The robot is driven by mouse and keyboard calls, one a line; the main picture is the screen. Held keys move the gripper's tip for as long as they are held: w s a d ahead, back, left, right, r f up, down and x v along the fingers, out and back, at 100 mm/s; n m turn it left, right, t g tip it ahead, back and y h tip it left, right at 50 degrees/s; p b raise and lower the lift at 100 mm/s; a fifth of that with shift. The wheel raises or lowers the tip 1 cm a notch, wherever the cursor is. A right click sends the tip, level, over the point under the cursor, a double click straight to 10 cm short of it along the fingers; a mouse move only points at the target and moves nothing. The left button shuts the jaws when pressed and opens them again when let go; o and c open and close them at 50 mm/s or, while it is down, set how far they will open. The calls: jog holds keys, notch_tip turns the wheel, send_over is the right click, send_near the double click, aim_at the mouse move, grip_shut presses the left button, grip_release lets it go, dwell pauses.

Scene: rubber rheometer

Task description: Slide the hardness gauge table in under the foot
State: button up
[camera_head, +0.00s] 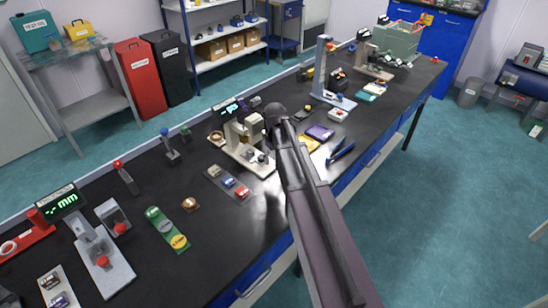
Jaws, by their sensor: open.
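The hardness gauge (236,134), a cream stand with a small lit display (227,108), stands on the black bench near the middle of the view. Its pale base plate (238,155) reaches toward the front. Small parts sit on the base beside my arm; I cannot make out the table or the foot clearly, nor the gap between them. My arm comes from the lower right, and its dark end (276,116) shows just right of the gauge, overlapping it in the picture. My gripper's open fingers are too dark and small to make out. I see nothing held.
A grey tray (216,174) with coloured pieces lies in front of the gauge. A thickness gauge with display (61,201) stands at left. A green strip (168,231), yellow and purple pads (320,132) and blue-handled tool (341,152) lie nearby. Bare bench lies front left of my arm.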

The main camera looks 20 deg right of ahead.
jog(key=shift+r+p, duration=4.95)
jog(key=shift+r, duration=0.35)
jog(key=s+a+f+m+b, duration=0.1)
jog(key=s+f+b, duration=0.1)
jog(key=s, duration=0.7)
jog(key=s+a+f+m+b, duration=0.2)
jog(key=s, duration=0.7)
jog(key=shift+s+a+f+m, duration=0.15)
jog(key=shift+s+a+m, duration=0.05)
jog(key=shift+s+m, duration=0.1)
jog(key=c, duration=0.3)
jog(key=shift+d, duration=0.1)
